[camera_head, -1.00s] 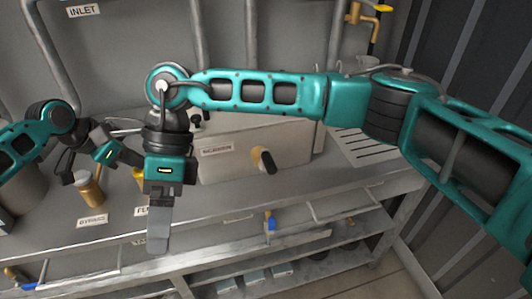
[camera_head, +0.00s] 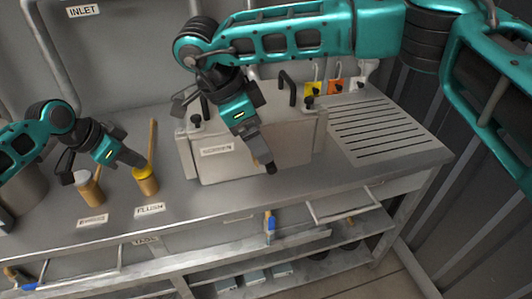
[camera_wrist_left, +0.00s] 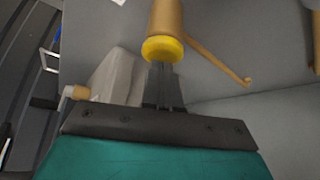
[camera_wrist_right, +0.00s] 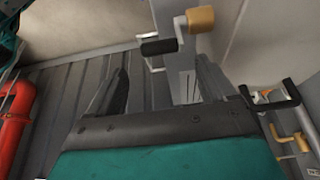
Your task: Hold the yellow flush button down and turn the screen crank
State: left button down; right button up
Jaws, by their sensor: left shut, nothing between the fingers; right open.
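The yellow flush button (camera_head: 145,172) tops a brass post behind the FLUSH label. My left gripper (camera_head: 140,163) is shut and empty, its tips at the button's top. In the left wrist view the closed fingers (camera_wrist_left: 163,80) meet the edge of the yellow button (camera_wrist_left: 163,48); I cannot tell whether it is pressed down. The screen crank's black handle (camera_head: 271,168) shows at the front of the grey box. My right gripper (camera_head: 262,158) is open just above it, partly covering the crank. In the right wrist view the black handle (camera_wrist_right: 158,47) and tan hub (camera_wrist_right: 200,19) lie ahead of the open fingers.
A bypass post (camera_head: 88,188) with a pale top stands left of the flush button. The grey screen box (camera_head: 215,170) has black clamps and handles on top. A slotted drain area (camera_head: 375,128) lies clear at right. A lower shelf (camera_head: 330,262) runs below the bench.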

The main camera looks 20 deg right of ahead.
aim_at(267, 167)
jog(key=x, duration=0.5)
jog(key=shift+d+f, duration=0.1)
jog(key=shift+f, duration=0.25)
jog(key=shift+c, duration=0.4)
jog(key=shift+f, duration=0.1)
jog(key=c, duration=0.8)
